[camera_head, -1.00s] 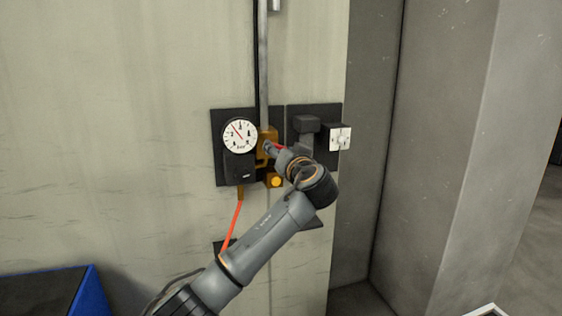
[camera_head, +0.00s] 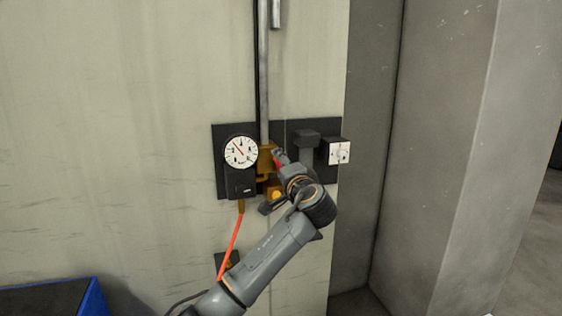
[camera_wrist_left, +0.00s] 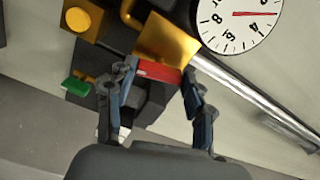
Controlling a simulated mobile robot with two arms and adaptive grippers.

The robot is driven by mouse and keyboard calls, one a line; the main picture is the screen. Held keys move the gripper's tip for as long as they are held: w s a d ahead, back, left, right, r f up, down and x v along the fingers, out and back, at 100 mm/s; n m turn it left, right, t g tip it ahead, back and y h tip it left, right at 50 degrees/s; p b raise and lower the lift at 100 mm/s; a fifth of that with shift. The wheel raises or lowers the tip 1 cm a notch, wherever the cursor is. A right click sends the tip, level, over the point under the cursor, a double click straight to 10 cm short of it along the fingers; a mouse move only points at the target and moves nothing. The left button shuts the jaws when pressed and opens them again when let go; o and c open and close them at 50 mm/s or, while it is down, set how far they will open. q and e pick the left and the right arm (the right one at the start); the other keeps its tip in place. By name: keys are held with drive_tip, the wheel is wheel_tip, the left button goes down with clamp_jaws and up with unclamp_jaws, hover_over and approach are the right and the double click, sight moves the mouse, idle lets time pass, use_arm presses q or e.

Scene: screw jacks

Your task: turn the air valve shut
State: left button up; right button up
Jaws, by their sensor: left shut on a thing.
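The air valve is a brass-coloured body (camera_head: 266,160) under a vertical metal pipe, with a red handle (camera_head: 278,157). In the left wrist view the brass body (camera_wrist_left: 165,42) is just beyond the red handle (camera_wrist_left: 158,71). My left gripper (camera_wrist_left: 159,78) has a finger on either side of the red handle and is shut on it. In the head view the left gripper (camera_head: 281,160) reaches the valve from lower right, and my wrist partly hides the handle. My right gripper is in neither view.
A round gauge (camera_head: 240,152) sits left of the valve; it also shows in the left wrist view (camera_wrist_left: 238,18). A yellow knob (camera_head: 276,195) is below. A white-faced switch box (camera_head: 339,152) is to the right. An orange hose (camera_head: 231,240) hangs down. A blue-edged bin (camera_head: 95,298) stands lower left.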

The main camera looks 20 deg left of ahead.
use_arm(q)
drive_tip(key=shift+m+p, duration=0.7)
drive_tip(key=shift+m, duration=0.6)
drive_tip(key=o, duration=1.2)
drive_tip(key=shift+c, duration=0.2)
drive_tip(key=shift+d, duration=0.1)
drive_tip(key=v, duration=1.2)
